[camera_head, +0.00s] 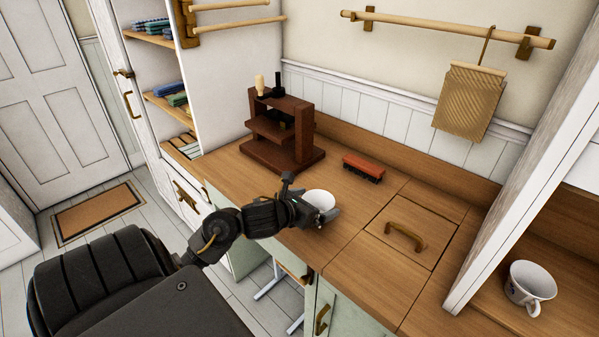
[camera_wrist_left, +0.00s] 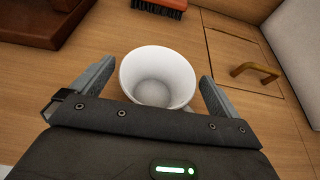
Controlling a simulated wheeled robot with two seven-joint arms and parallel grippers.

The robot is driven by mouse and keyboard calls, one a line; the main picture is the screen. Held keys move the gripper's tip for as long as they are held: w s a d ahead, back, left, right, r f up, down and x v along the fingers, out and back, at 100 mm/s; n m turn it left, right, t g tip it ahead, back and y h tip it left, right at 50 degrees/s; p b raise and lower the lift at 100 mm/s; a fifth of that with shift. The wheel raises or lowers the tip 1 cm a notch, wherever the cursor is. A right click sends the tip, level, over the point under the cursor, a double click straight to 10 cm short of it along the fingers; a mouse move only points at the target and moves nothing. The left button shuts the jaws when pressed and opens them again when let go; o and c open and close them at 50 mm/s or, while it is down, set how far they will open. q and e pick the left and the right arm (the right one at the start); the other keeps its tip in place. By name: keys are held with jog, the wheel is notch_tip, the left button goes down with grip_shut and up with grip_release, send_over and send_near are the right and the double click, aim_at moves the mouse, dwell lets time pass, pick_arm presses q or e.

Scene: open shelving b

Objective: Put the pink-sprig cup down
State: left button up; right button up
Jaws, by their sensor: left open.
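A white cup (camera_head: 320,199) stands upright on the wooden counter near its front edge. It also shows in the left wrist view (camera_wrist_left: 157,76), where I look into its empty inside. No pink sprig shows on the sides I can see. My left gripper (camera_head: 311,201) is open, with one finger on each side of the cup. In the wrist view gaps show between the fingers and the cup's rim; the lower wall is partly hidden by the gripper body. My right gripper is not in view.
A dark wooden stand (camera_head: 284,139) and a red-orange brush (camera_head: 363,168) are behind the cup. A counter lid with a brass handle (camera_head: 404,237) lies to the right. Another white cup with dark blue marks (camera_head: 531,284) stands beyond the upright panel (camera_head: 521,165).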

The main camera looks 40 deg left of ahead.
pick_arm(q)
jog(key=p+v, duration=0.4)
jog(key=v, duration=0.6)
jog(key=shift+s, duration=0.35)
jog(key=shift+d, duration=0.1)
jog(key=shift+w+d, duration=0.1)
